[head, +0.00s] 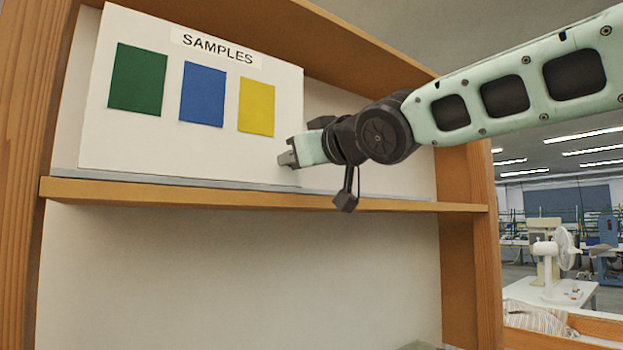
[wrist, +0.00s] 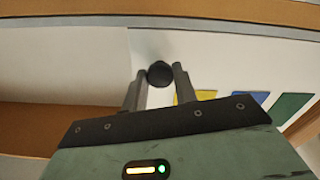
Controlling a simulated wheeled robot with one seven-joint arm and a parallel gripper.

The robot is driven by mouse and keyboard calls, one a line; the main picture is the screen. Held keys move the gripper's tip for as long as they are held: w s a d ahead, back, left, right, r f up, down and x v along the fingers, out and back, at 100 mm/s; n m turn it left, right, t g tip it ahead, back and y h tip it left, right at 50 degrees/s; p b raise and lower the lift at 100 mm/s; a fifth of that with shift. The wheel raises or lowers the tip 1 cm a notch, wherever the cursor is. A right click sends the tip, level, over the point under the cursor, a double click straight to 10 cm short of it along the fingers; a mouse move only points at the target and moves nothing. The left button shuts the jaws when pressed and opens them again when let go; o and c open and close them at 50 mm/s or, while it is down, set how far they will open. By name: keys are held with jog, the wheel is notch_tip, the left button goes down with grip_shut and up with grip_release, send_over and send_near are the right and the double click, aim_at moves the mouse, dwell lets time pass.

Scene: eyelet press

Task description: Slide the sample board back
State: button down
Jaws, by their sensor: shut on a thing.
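The sample board (head: 215,146) is a white panel labelled SAMPLES with green, blue and yellow swatches. It stands upright on the wooden shelf (head: 130,193), towards the left side. My gripper (head: 287,159) is at the board's right edge in the head view. In the wrist view my gripper (wrist: 161,78) is shut on a round black knob (wrist: 160,74) on the board, near the board's edge. The yellow, blue and green swatches show to the right of the fingers there. In the head view the knob is hidden by my gripper.
A grey rail (head: 120,178) runs along the shelf under the board. The shelf to the right of the board is open, with a pale back wall (head: 395,165) behind. Wooden uprights (head: 478,240) bound the shelf. A white fan (head: 560,255) stands farther off at right.

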jog(key=shift+s+a+b, duration=0.65)
jog(key=shift+a+b, duration=0.25)
jog(key=shift+b, duration=0.05)
jog(key=c, duration=1.1)
grip_release()
jog(key=shift+s+a, duration=0.15)
jog(key=shift+d, duration=0.2)
jog(key=shift+s+d+r+p, duration=0.1)
jog(key=shift+s+d+p, duration=0.15)
jog(key=shift+p, duration=0.05)
jog(key=b+v, duration=1.2)
jog(key=v, duration=0.4)
jog(key=shift+s, duration=0.2)
